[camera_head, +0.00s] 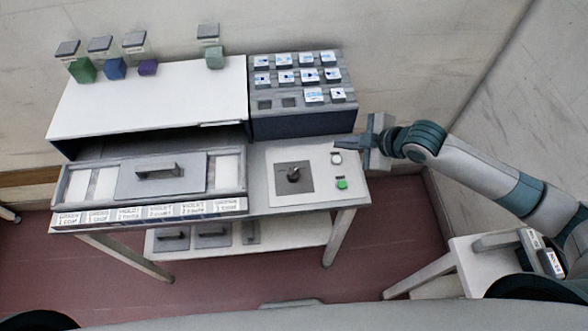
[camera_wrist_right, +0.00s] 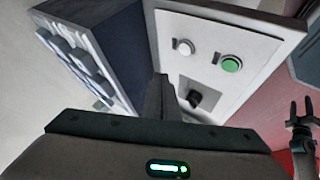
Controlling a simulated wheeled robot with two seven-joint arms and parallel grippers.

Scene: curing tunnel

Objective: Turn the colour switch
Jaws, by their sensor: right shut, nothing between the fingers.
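The colour switch looks to be a dark rotary knob (camera_head: 293,174) on a square dark grey plate on the white panel (camera_head: 262,190) at the table's right end. The knob also shows in the right wrist view (camera_wrist_right: 195,98), beyond my fingers and to their right. My right gripper (camera_head: 342,145) is shut and empty, above the panel's far right edge, apart from the knob. Its dark fingers show in the wrist view (camera_wrist_right: 163,95). My left gripper (camera_wrist_right: 300,112) shows only at the right edge of the wrist view, with its fingers apart and empty.
A white button (camera_head: 336,158) and a green button (camera_head: 342,184) sit right of the knob. A dark rack of labelled blocks (camera_head: 300,124) stands behind the panel. A white tunnel housing (camera_head: 150,100) with an open tray (camera_head: 64,188) is at left. A small side table (camera_head: 460,258) stands at right.

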